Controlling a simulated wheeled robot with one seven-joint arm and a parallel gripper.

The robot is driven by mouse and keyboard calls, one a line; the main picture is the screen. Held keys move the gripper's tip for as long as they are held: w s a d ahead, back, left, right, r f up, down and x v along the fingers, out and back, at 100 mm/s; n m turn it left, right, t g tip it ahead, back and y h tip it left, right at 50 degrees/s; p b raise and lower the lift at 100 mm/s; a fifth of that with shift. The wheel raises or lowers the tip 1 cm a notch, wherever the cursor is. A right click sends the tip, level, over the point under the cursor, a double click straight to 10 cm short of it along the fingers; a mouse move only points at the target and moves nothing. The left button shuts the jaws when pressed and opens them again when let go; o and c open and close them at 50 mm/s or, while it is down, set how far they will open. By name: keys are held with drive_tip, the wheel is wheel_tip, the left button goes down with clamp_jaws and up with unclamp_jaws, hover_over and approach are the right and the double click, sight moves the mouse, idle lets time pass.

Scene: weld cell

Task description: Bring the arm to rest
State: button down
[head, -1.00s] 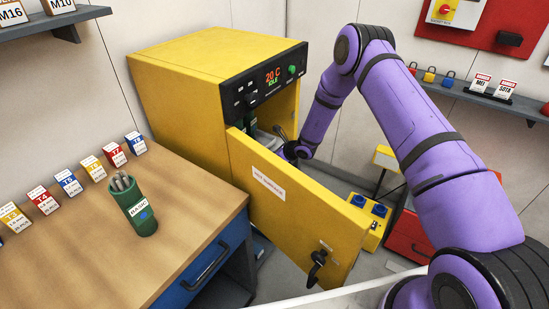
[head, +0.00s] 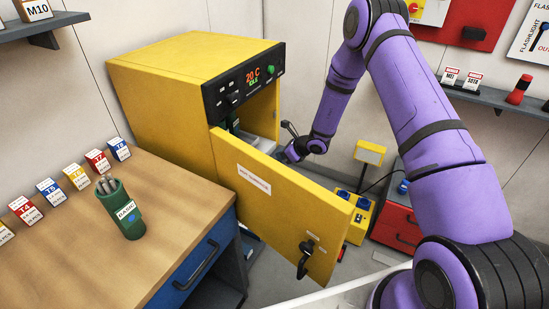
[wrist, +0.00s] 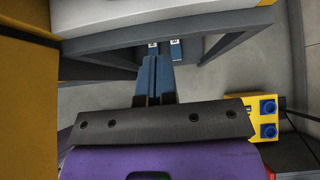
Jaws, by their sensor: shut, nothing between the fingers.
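My purple arm reaches in from the right in the head view. My gripper (head: 290,152) is just behind the open door of the yellow cabinet and partly hidden by it. In the wrist view my gripper's blue fingers (wrist: 155,68) are together, with nothing between them. The yellow cabinet (head: 150,95) stands at the back, its display reading 20 C and IDLE. Its door (head: 270,180) hangs wide open toward me, with a black handle low on its outer face. Part of the cabinet's inside shows above the door edge.
A wooden workbench (head: 165,235) at left bears a green rod canister (head: 128,222) and several labelled boxes. A yellow box with blue knobs (head: 357,222) and a red drawer unit (head: 396,225) stand right of the door. A grey wall shelf (head: 490,97) is at right.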

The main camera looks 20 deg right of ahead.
drive_tip(key=s+a+r+n+g, duration=0.1)
drive_tip(key=s+r+n, duration=0.4)
drive_tip(key=r, duration=0.6)
drive_tip(key=s+a+r+n+g+y, duration=0.15)
drive_tip(key=s+r+n, duration=0.3)
drive_tip(key=r, duration=0.75)
drive_tip(key=s+a+r+n+g+h, duration=0.15)
drive_tip(key=s+r+n, duration=0.35)
drive_tip(key=r, duration=0.6)
drive_tip(key=s+d+r+n+h, duration=0.2)
drive_tip(key=s+r+n, duration=0.55)
drive_tip(key=s, duration=0.65)
drive_tip(key=s+d+r+n+t+h, duration=0.1)
drive_tip(key=s+d+r+n+h, duration=0.1)
drive_tip(key=s, duration=0.6)
drive_tip(key=s+d+r+n+t+h, duration=0.1)
drive_tip(key=s+d+r+n+h, duration=0.1)
drive_tip(key=s+d, duration=0.3)
drive_tip(key=s+r+h, duration=0.1)
drive_tip(key=s, duration=0.3)
drive_tip(key=shift+d+r+n, duration=0.25)
drive_tip(key=shift+n, duration=0.15)
